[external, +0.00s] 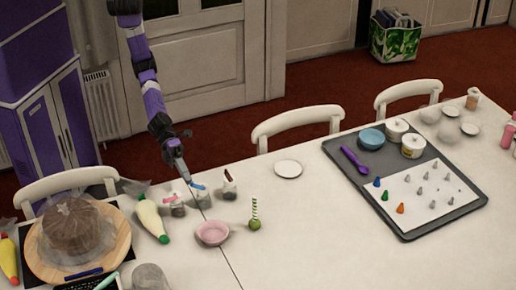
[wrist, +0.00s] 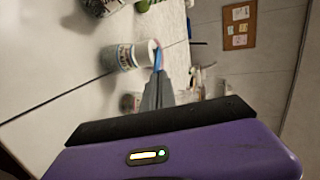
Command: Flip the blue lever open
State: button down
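A small jar with a blue lever (external: 199,187) on its top stands on the white table, between two similar jars. In the wrist view the jar (wrist: 122,57) lies sideways in the picture, with the blue lever (wrist: 158,58) at its lid end. My gripper (external: 187,178) reaches down from above, with its tips right at the lever's left end. In the wrist view its narrow grey fingers (wrist: 158,76) look closed together, their tips at or touching the lever. I cannot tell whether the lever is between them. The lever looks slightly tilted.
A jar with a red lever (external: 174,200) is close on the left, and one with a brown lever (external: 230,185) on the right. A grey tray (external: 453,218) lies farther right.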

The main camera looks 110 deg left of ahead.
jog(key=shift+w+d+n+t+y+b, duration=0.1)
jog(key=shift+d+n+t+y+b, duration=0.6)
jog(key=shift+d+n+y+b, duration=0.9)
jog(key=shift+d+n+t+y+b, duration=0.75)
jog(key=shift+y+b, duration=0.25)
jog(key=shift+b, duration=1.25)
jog(key=shift+w+a, duration=0.1)
jog(key=shift+w+a+p, duration=0.3)
jog(key=shift+w, duration=0.35)
jog(key=v, duration=0.7)
jog(key=shift+s+b, duration=0.35)
jog(key=shift+b, duration=0.1)
jog(key=shift+a+r, duration=0.1)
jog(key=shift+r, duration=0.05)
